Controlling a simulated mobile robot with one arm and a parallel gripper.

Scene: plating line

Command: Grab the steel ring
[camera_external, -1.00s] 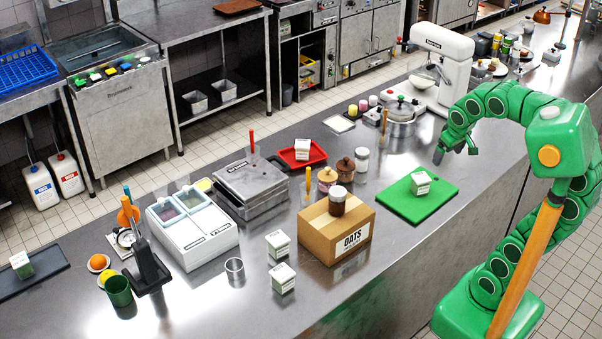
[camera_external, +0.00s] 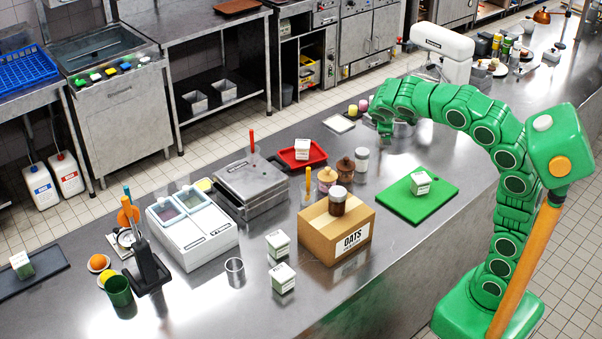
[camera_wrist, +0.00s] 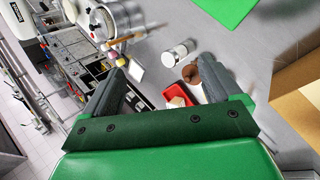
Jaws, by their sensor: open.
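The steel ring (camera_external: 234,268) is a small, open grey cylinder standing upright on the steel counter, in front of the white two-lidded unit. It does not show in the wrist view. My gripper (camera_external: 385,132) is at the back of the counter, well up and to the right of the ring, in front of the mixer. In the wrist view my gripper (camera_wrist: 160,85) has its two dark fingers spread apart with nothing held between them.
An oats box (camera_external: 336,232) with a jar on top stands right of the ring. Two cartons (camera_external: 283,278) stand close to its right. The white unit (camera_external: 192,228) is behind it. A green board (camera_external: 417,198) lies farther right. Counter in front of the ring is clear.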

